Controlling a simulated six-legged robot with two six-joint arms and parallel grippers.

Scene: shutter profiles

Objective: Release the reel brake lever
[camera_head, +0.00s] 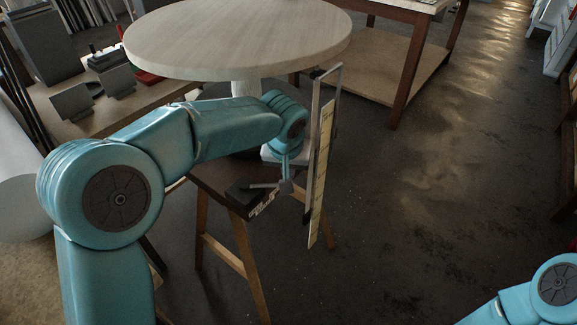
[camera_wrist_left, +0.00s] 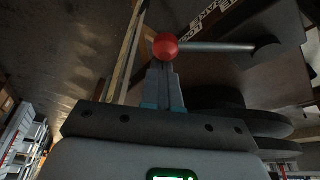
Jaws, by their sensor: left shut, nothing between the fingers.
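The brake lever shows in the left wrist view as a grey rod (camera_wrist_left: 215,47) with a red ball knob (camera_wrist_left: 165,46) at its end. In the head view the lever (camera_head: 264,185) is small and sticks out from a dark box (camera_head: 240,191) on a wooden stand. My left gripper (camera_head: 285,177) is shut and empty, its fingertips close to the knob. In the wrist view the fingers (camera_wrist_left: 164,76) point at the knob; whether they touch it I cannot tell. My right gripper is out of view.
An upright frame with a yellowish scale strip (camera_head: 320,175) stands just right of my left gripper. A round pale tabletop (camera_head: 235,38) is behind it. A wooden bench (camera_head: 100,105) is at left. The floor (camera_head: 430,200) at right is clear.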

